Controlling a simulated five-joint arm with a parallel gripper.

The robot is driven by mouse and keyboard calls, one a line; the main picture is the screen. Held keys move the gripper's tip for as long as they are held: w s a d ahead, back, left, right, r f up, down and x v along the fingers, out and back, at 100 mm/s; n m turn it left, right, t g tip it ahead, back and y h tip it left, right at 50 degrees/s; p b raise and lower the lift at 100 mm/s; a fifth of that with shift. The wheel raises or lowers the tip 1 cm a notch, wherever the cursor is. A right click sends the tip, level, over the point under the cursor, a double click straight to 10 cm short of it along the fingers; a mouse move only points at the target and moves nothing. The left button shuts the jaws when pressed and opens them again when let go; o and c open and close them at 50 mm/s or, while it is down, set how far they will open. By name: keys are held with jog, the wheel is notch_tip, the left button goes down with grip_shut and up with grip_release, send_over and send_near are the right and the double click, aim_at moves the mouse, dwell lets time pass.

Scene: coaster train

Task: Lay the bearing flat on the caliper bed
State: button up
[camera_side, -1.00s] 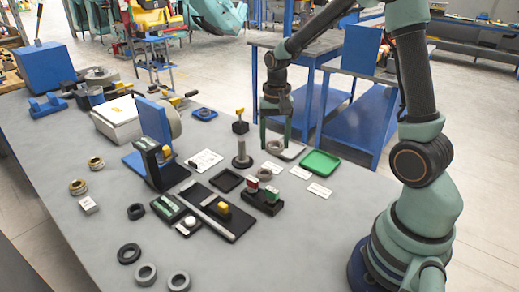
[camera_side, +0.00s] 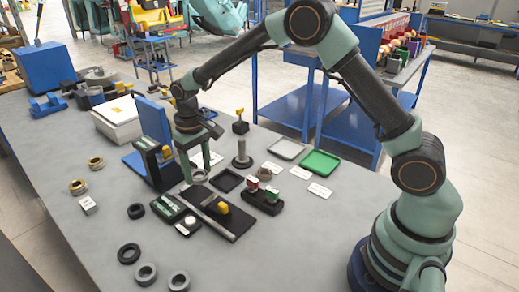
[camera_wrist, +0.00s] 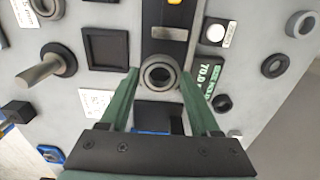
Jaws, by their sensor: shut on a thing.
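The bearing, a grey ring (camera_wrist: 159,75), sits between my fingertips in the wrist view; it also shows in the side view (camera_side: 200,177). My gripper (camera_side: 200,170), with green fingers, is shut on it and points down. The caliper bed is a black plate (camera_side: 231,229) with a silver bar and a yellow slider (camera_side: 223,208). The bearing is over or at the far end of this bed; I cannot tell whether it touches. The bed runs up from the bearing in the wrist view (camera_wrist: 152,53).
A black stand with a green display (camera_side: 151,149) rises close left of my gripper. Several loose rings lie at front left. The right front table is clear.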

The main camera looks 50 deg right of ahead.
aim_at(202, 197)
jog(key=shift+f, duration=0.8)
jog(key=shift+f, duration=0.1)
jog(key=shift+f, duration=2.05)
jog(key=shift+f, duration=0.3)
jog(key=o, duration=1.4)
jog(key=shift+o, duration=0.2)
